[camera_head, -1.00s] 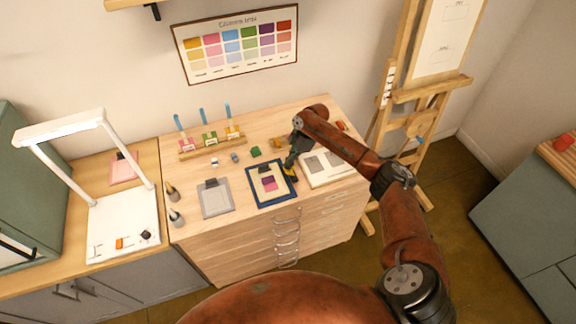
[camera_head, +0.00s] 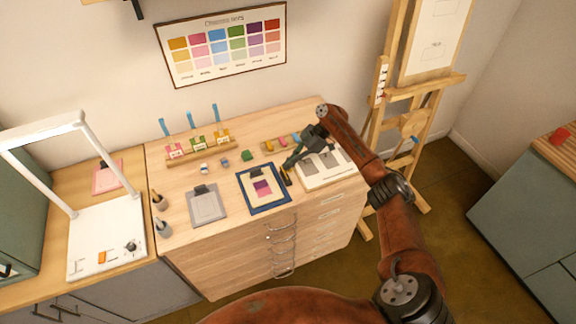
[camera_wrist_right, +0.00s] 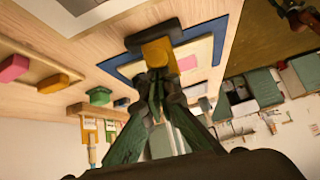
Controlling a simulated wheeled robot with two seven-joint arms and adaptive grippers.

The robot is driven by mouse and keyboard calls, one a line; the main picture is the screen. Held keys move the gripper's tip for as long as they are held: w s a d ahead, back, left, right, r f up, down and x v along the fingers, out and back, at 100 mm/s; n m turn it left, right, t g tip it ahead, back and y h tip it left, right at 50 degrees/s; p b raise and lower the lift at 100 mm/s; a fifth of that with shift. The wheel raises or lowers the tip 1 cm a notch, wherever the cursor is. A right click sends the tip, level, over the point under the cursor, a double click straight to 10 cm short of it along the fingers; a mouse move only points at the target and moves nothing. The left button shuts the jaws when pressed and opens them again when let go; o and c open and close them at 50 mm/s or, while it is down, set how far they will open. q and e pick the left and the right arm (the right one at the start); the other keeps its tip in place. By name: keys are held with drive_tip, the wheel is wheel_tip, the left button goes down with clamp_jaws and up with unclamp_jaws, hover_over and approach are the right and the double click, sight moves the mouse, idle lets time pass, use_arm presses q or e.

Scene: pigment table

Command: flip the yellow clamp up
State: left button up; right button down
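The yellow clamp (camera_head: 285,177) sits at the right edge of a blue-bordered board (camera_head: 251,202) on the wooden cabinet top. In the right wrist view its yellow part (camera_wrist_right: 158,52) shows straight ahead of my fingertips, against a dark piece on the blue border. My right gripper (camera_head: 290,164) reaches down from the right, close beside the clamp. In the wrist view its green fingers (camera_wrist_right: 157,82) come together at the tips, just short of the yellow part or touching it; I cannot tell which. Nothing shows between the tips. My left gripper is not in view.
A grey clipboard (camera_head: 207,216) lies left of the blue board.

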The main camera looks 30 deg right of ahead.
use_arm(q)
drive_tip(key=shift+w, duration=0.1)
use_arm(e)
drive_tip(key=shift+d, duration=0.25)
drive_tip(key=shift+d+r, duration=0.15)
drive_tip(key=shift+d, duration=0.15)
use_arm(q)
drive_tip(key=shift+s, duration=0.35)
use_arm(e)
drive_tip(key=v, duration=0.9)
drive_tip(key=shift+s+d, duration=0.1)
